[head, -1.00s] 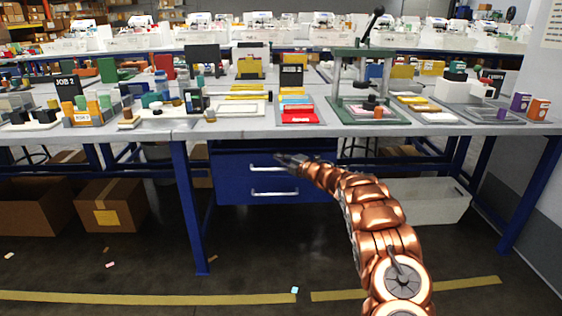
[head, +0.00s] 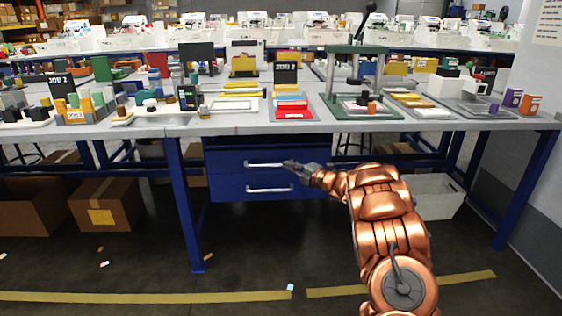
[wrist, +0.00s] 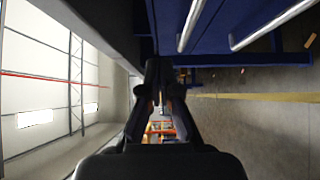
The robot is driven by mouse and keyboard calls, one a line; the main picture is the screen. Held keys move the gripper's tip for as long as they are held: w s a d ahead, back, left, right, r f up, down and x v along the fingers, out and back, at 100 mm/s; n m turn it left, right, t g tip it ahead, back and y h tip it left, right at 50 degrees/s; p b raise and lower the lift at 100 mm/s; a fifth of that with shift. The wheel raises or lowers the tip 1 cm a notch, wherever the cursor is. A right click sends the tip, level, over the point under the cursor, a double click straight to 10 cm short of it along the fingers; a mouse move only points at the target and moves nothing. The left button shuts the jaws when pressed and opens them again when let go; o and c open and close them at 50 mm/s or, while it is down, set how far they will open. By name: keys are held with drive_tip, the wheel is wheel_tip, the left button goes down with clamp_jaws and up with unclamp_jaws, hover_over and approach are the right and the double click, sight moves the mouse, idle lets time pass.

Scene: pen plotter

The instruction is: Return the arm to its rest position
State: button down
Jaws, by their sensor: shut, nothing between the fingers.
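My copper-coloured arm reaches up from the bottom right of the head view, bent. My gripper (head: 290,165) is shut and empty. It is in front of the blue drawer unit (head: 228,187) under the workbench, near the right end of the upper drawer handle (head: 264,165). I cannot tell from the head view whether it touches the handle. In the wrist view my gripper (wrist: 160,68) points along the front of the drawers, with the two handles (wrist: 190,25) up and to the right, apart from the fingers.
The grey workbench top (head: 190,126) is above my gripper, crowded with trays, coloured blocks and a green press (head: 360,75). Cardboard boxes (head: 112,203) and a pale bin (head: 438,195) stand below it. The floor in front of the bench is mostly clear.

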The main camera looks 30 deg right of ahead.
drive_tip(key=shift+v, duration=1.3)
drive_tip(key=shift+r, duration=0.1)
wheel_tip(320, 180, up, 20)
drive_tip(key=s+d+m+g+h+p, duration=0.2)
drive_tip(key=m+g+h+p, duration=0.2)
drive_tip(key=m+h+p, duration=0.7)
drive_tip(key=s+a+r+m+g+p, duration=0.3)
drive_tip(key=s+r+p, duration=0.2)
drive_tip(key=s+p, duration=0.1)
drive_tip(key=s+a+r+m+g+y+p, duration=0.2)
drive_tip(key=s+a+g+p, duration=0.2)
drive_tip(key=s+a, duration=0.7)
drive_tip(key=s+a+r+m+g+y+p, duration=0.2)
drive_tip(key=s+a+p, duration=0.5)
drive_tip(key=s, duration=1.1)
drive_tip(key=s+a+r+m+g+y+p, duration=0.1)
drive_tip(key=s+a+r+m+g+p, duration=0.2)
drive_tip(key=s+a, duration=1.1)
drive_tip(key=a+r+g+p, duration=0.1)
drive_tip(key=g+p, duration=0.2)
drive_tip(key=shift+s+a+r+y, duration=0.25)
drive_tip(key=shift+s+a+y, duration=0.1)
drive_tip(key=shift+a+y, duration=0.05)
